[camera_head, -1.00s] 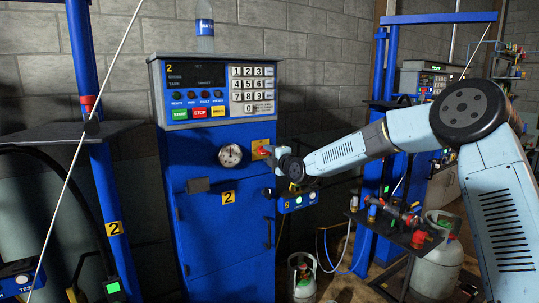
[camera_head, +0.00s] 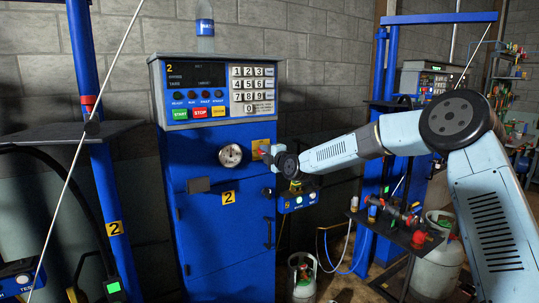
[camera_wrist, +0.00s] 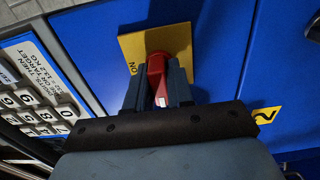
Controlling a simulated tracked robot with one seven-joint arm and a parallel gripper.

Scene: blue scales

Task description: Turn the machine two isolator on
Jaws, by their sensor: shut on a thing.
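The machine two isolator is a red handle (camera_wrist: 157,76) on a yellow plate (camera_wrist: 133,52) lettered ON. The plate also shows in the head view (camera_head: 257,145), on the upper right of the blue cabinet (camera_head: 215,163) numbered 2. My gripper (camera_wrist: 160,90) has one finger on each side of the handle and is shut on it. In the head view my gripper (camera_head: 268,152) is at the plate and hides the handle. The wrist view is tilted, and I cannot tell which setting the handle is at.
A round gauge (camera_head: 230,155) sits just left of the isolator, and a keypad (camera_head: 253,88) above it. A small blue box (camera_head: 298,200) is below my wrist. A pipe stand (camera_head: 415,232) and gas cylinder (camera_head: 438,260) stand to the right.

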